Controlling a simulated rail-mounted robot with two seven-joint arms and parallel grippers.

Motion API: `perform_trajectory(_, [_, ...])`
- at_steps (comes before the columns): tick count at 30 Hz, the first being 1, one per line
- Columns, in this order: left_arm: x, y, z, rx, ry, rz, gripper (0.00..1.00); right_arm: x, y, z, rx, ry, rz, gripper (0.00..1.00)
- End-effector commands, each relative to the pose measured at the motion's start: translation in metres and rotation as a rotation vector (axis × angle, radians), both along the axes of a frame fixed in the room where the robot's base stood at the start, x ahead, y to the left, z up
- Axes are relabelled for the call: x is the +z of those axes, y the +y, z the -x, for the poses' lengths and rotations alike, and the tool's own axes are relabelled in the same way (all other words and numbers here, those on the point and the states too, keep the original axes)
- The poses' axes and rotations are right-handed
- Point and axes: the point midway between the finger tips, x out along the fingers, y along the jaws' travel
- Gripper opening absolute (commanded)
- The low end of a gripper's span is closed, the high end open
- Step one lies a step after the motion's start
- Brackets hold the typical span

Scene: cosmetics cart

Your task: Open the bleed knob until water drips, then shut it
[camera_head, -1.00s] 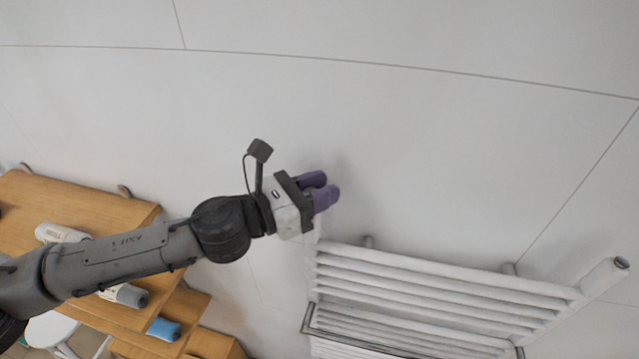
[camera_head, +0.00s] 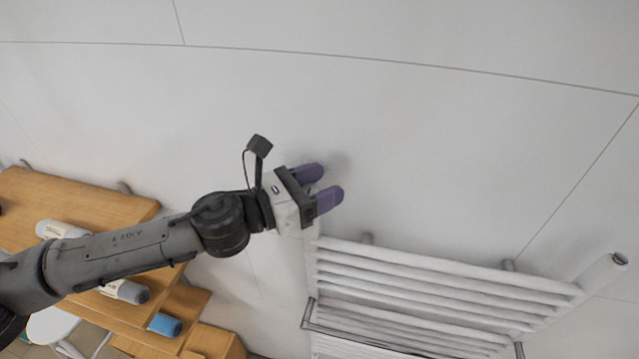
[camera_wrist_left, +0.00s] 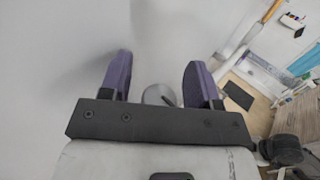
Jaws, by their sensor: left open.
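My left gripper (camera_head: 320,185) is open, with its two purple fingers apart, beside the upper left corner of the white radiator (camera_head: 450,268). In the left wrist view, a small round pale end piece with a darker mark, which looks like the bleed knob (camera_wrist_left: 157,95), shows between the fingers of the left gripper (camera_wrist_left: 158,68). The fingers stand on either side of it, with visible gaps. In the head view the knob is hidden by the gripper. No water drops can be made out. My right gripper is not in view.
The white wall (camera_head: 420,130) is close behind the gripper. A wooden shelf unit (camera_head: 75,196) with white bottles (camera_head: 62,229) and a blue-capped item (camera_head: 165,325) stands at the lower left, under my arm. The radiator's right tube end (camera_head: 619,259) is open-looking and dark.

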Motion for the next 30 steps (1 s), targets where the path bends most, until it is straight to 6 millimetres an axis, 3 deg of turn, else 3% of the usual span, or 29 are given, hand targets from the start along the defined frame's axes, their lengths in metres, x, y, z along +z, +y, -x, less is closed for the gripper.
perform_trajectory(10, [-0.002,0.01,0.005,0.0,-0.001,0.0,0.56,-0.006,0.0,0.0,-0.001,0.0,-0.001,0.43])
perform_trajectory(24, [-0.002,0.088,0.046,0.002,-0.003,-0.001,0.56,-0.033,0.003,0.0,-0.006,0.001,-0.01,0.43])
perform_trajectory(30, [-0.001,0.11,0.059,0.001,-0.001,0.0,0.56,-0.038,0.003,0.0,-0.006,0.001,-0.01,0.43])
